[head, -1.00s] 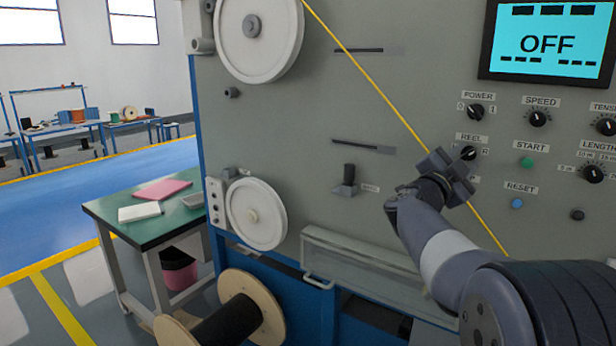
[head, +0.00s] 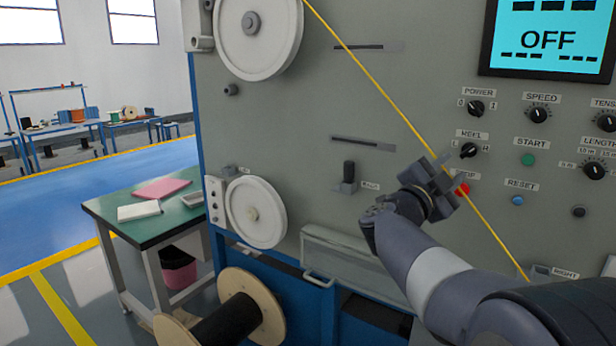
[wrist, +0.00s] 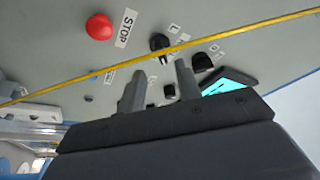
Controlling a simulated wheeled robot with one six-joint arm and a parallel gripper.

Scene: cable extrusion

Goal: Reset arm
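My gripper (head: 452,178) is in front of the grey machine's control panel (head: 410,90), just below the REEL knob (head: 468,150). Its two fingers are apart with nothing between them, as the wrist view (wrist: 160,82) also shows. The red STOP button (head: 462,189) is partly hidden behind the gripper in the head view; in the wrist view the STOP button (wrist: 99,27) is clear of the fingers. My arm is bent and reaches up from the lower right. The screen (head: 548,40) reads OFF.
A yellow cable (head: 375,85) runs diagonally down across the panel, close to my gripper. A black lever (head: 348,175), white wheels (head: 256,212) and a clear cover (head: 340,250) are on the machine's left part. A green table (head: 120,225) and a large spool (head: 235,310) stand left.

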